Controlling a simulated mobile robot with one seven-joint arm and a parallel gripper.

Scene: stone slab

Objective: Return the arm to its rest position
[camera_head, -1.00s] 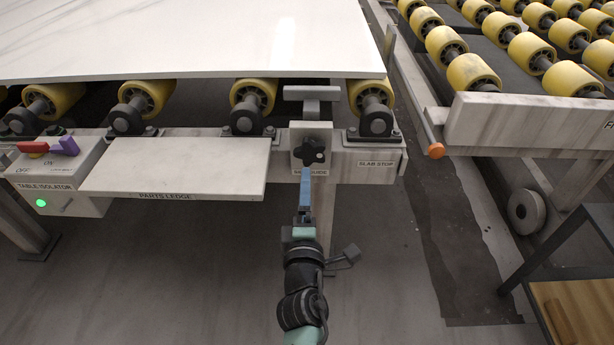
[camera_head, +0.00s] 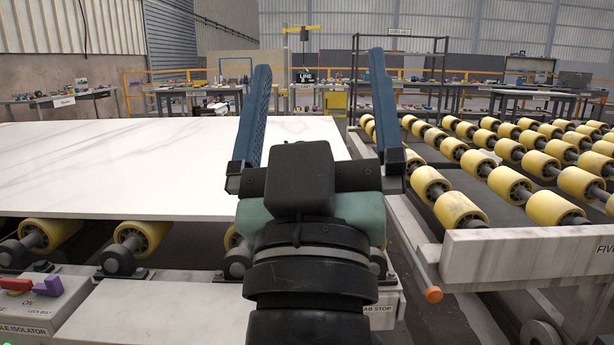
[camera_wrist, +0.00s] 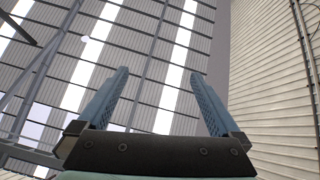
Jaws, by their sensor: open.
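My gripper (camera_head: 318,115) is raised in front of the head camera, its two blue fingers spread apart and pointing up. Nothing is between them. In the wrist view my gripper (camera_wrist: 160,100) is also open and empty, with the roof and a corrugated wall behind it. My gripper and wrist hide the right part of the table's front, including the star knob and most of the slab stop label.
A white stone slab (camera_head: 120,165) lies on yellow rollers (camera_head: 142,236) at left. The isolator box (camera_head: 40,300) and parts ledge (camera_head: 165,312) are at its front. A second roller table (camera_head: 540,250) stands at right, across a narrow floor gap. Benches and shelving stand far back.

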